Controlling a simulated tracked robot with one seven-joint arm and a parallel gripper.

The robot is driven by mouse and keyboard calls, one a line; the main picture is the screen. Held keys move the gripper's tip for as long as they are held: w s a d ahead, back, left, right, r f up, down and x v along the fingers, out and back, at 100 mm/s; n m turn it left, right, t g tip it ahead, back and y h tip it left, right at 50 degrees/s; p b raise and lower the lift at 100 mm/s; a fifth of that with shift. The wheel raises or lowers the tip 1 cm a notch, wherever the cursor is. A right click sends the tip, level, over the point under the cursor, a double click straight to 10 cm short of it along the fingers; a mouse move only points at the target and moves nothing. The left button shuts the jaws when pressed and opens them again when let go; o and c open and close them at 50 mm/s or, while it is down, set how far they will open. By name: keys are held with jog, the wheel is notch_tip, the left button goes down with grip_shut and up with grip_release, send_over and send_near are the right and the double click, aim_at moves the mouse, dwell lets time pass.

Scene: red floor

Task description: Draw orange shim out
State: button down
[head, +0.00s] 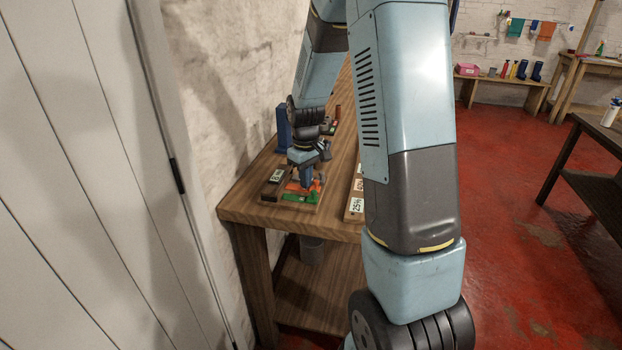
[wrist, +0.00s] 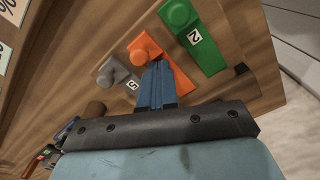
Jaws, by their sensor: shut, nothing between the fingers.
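The orange shim (wrist: 144,48) lies on a wooden board between a green shim (wrist: 200,42) labelled 2 and a grey shim (wrist: 118,76) labelled 5. It has a round knob at its outer end. My gripper (wrist: 157,64) is shut and empty, with its blue fingers over the shim's body just below the knob in the wrist view. The fingers hide part of the shim; whether they touch it I cannot tell. In the head view, the orange shim (head: 292,186) shows beside my gripper (head: 306,184), at the bench's near end.
The wooden bench (head: 245,205) stands against the white wall. A blue block (head: 283,130) stands behind my gripper. Label plates (head: 356,205) lie to the right, partly behind my arm. A dark table (head: 590,190) is at far right, with red floor between.

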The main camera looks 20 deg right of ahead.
jog(key=shift+s+d+f, duration=0.15)
jog(key=shift+s+f, duration=0.25)
jog(key=shift+w+a, duration=0.2)
jog(key=shift+a, duration=0.1)
jog(key=shift+r, duration=0.15)
jog(key=shift+w+r, duration=0.2)
jog(key=shift+r, duration=0.55)
jog(key=shift+w+r, duration=0.1)
jog(key=shift+r, duration=2.65)
